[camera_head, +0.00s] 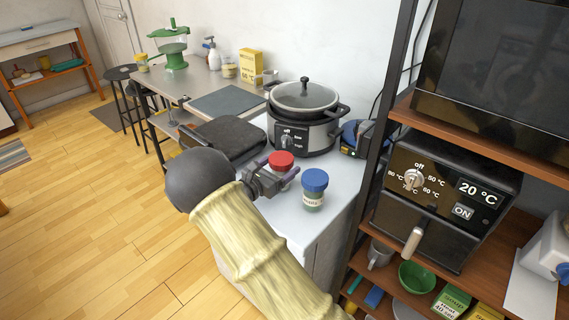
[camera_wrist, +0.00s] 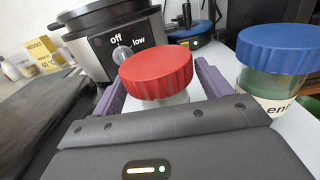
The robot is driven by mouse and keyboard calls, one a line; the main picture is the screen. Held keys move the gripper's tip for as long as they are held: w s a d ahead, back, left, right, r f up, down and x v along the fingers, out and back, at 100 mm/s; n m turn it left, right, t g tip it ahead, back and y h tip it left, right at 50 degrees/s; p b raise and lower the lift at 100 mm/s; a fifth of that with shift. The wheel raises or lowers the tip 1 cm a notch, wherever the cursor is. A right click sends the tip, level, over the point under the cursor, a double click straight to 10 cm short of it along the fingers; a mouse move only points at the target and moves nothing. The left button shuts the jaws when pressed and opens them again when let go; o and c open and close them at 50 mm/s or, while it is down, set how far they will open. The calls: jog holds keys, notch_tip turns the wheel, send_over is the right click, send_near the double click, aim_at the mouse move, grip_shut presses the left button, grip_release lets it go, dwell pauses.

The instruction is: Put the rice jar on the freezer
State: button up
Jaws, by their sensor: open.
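A jar with a red lid (camera_head: 281,160) and pale contents, probably the rice jar, appears to stand upright on the white top (camera_head: 318,229) of a white cabinet-like unit, possibly the freezer. My gripper (camera_head: 278,175) is open, low over that top, with its purple fingers on either side of this jar. In the wrist view the red lid (camera_wrist: 156,70) sits between the spread fingers. The jar's label and lower part are hidden by my gripper. I cannot tell whether the fingers touch it.
A blue-lidded jar (camera_head: 314,189) with a partly readable label stands close on the right. A slow cooker (camera_head: 303,117) is behind, and a black appliance (camera_head: 227,137) is to the left. A shelf rack (camera_head: 337,237) bounds the right side. A little white top is bare in front.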

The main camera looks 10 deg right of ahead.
jog(key=v, duration=1.5)
jog(key=shift+a, duration=0.15)
grip_shut()
dwell(1.0)
jog(key=shift+s, duration=0.1)
